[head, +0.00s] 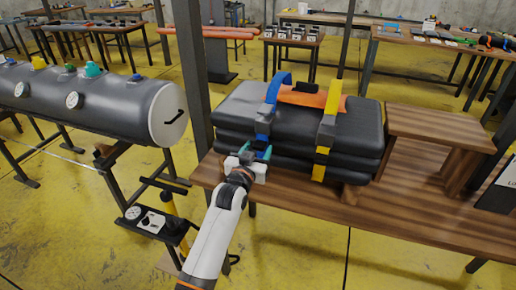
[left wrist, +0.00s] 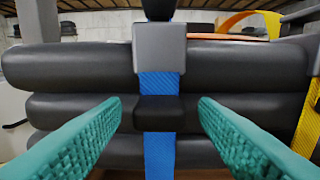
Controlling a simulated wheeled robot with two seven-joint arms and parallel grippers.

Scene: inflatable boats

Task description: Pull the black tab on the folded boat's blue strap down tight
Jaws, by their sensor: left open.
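The folded boat (head: 345,128) is a dark grey stack of thick folds lying on a wooden bench; its folds also fill the left wrist view (left wrist: 70,65). A blue strap (head: 276,90) runs over its left part and down the front. In the left wrist view the blue strap (left wrist: 160,152) passes through a grey buckle (left wrist: 160,48), with the black tab (left wrist: 158,113) below it. My left gripper (head: 257,153) is open in front of the strap. Its green fingers (left wrist: 160,115) stand on either side of the tab, apart from it. My right gripper is out of view.
A yellow strap (head: 327,125) and an orange piece (head: 302,97) are on the boat to the right of the blue strap. A wooden step (head: 440,125) stands right of the boat on the bench (head: 380,205). A dark post (head: 193,75) and a grey cylinder (head: 115,98) are at left.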

